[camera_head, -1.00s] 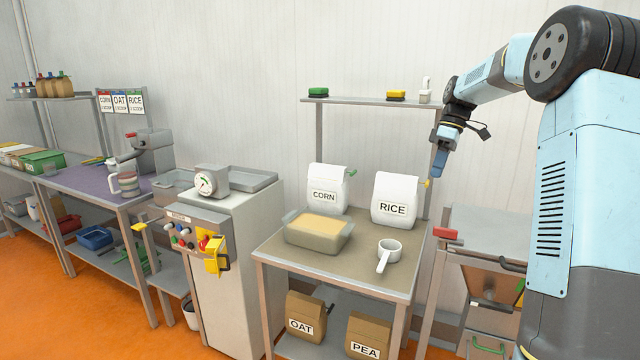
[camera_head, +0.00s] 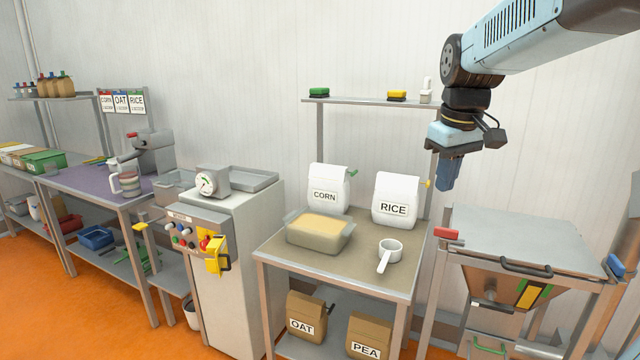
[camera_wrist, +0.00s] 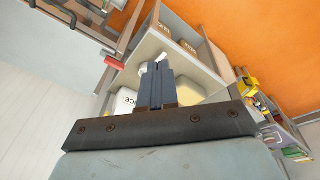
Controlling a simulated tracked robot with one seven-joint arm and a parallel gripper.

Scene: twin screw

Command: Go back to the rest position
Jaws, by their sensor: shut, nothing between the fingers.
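My gripper (camera_head: 447,178) hangs fingers down in the head view, to the right of the white RICE bag (camera_head: 396,201) and apart from it. It is above the gap between the prep table (camera_head: 375,268) and the steel hopper machine. In the wrist view the gripper's dark fingers (camera_wrist: 157,72) are together and empty. Behind them the wrist view shows the table with a white bag (camera_wrist: 123,103), partly hidden by the gripper.
The table holds a CORN bag (camera_head: 327,187), a tub of yellow grain (camera_head: 319,232) and a white scoop (camera_head: 389,252). A wall shelf (camera_head: 365,101) is left of my arm. The hopper machine (camera_head: 520,243), with a closed lid, stands below right. The wall behind is clear.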

